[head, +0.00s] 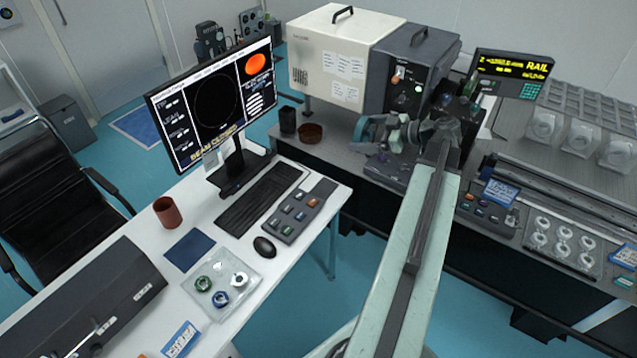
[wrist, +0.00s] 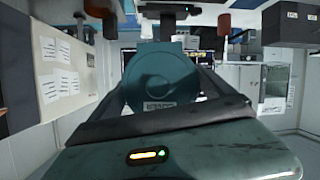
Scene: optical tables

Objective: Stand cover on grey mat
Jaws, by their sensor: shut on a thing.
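The cover is a teal, round-faced piece with a small white label, and it fills the middle of the wrist view (wrist: 160,72). My gripper (wrist: 165,88) is shut on it, with a dark finger along each side. In the head view my gripper (head: 385,132) reaches over the left part of the optical table, and the cover (head: 368,132) shows partly between its jaws. A dark grey mat (head: 388,168) lies on the table just below. The cover appears to be above the mat; the gap is hard to judge. My wrist hides part of that area.
A black cup (head: 288,120) and a brown dish (head: 311,133) stand left of my gripper. A cream box (head: 330,50) and a dark instrument (head: 415,70) stand behind it. The white desk (head: 325,205) with the monitor (head: 215,100) is in front on the left.

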